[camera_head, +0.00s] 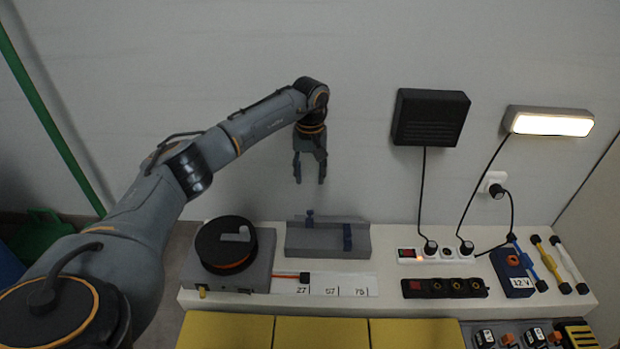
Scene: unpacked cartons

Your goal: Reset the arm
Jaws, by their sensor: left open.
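My left arm comes in from the left and reaches across the upper middle of the head view. Its gripper (310,178) points down in front of the pale wall, above the white table. The fingers are apart, with nothing seen between them. A grey holder with blue posts (328,240) stands on the table below the gripper, with a clear gap between them in the picture. My right gripper does not show.
A round black reel (226,245) sits at the table's left. A white power strip (408,256), a black strip (444,288) and a blue box (512,274) stand at right. Cords hang from a black wall box (431,118) and a lit lamp (548,121). Yellow panels (321,332) lie in front.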

